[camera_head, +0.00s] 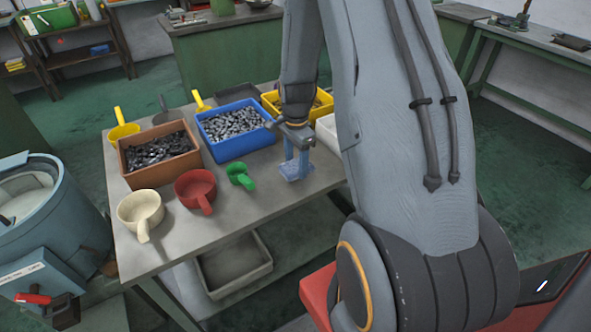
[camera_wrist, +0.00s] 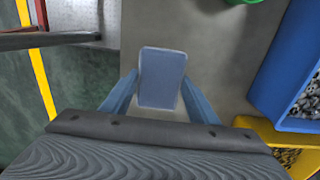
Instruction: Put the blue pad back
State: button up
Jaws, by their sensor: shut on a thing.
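The blue pad (camera_head: 294,171) is a flat light-blue block at the right side of the grey table (camera_head: 240,222). In the wrist view the pad (camera_wrist: 162,77) lies between my two blue fingers, which meet its side edges. My gripper (camera_head: 300,164) points down and is shut on the pad. The pad is low over or on the tabletop; I cannot tell whether it touches.
Near it are a green scoop (camera_head: 238,173), a red cup (camera_head: 196,187), a cream cup (camera_head: 140,210), a blue bin (camera_head: 238,153) of metal parts, a brown bin (camera_head: 150,182) and a yellow bin (camera_head: 272,100). A white container (camera_head: 328,130) stands behind right. The front tabletop is clear.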

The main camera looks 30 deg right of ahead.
aim_at(296, 166)
jog(key=shift+f+p, duration=0.35)
jog(key=shift+f, duration=1.35)
jog(key=shift+f, duration=0.1)
jog(key=o, duration=1.2)
notch_tip(296, 166, up, 11)
jog(key=b, duration=0.3)
jog(key=shift+a+r, duration=0.15)
jog(key=shift+r, duration=0.4)
jog(key=s+a+r+n, duration=0.2)
jog(key=s+a+n, duration=0.5)
jog(key=n, duration=0.1)
jog(key=s+a+r+n+t, duration=0.1)
jog(key=s+a+r+n, duration=0.2)
jog(key=s+a+n, duration=0.5)
jog(key=shift+r+n, duration=0.15)
jog(key=shift+n, duration=0.65)
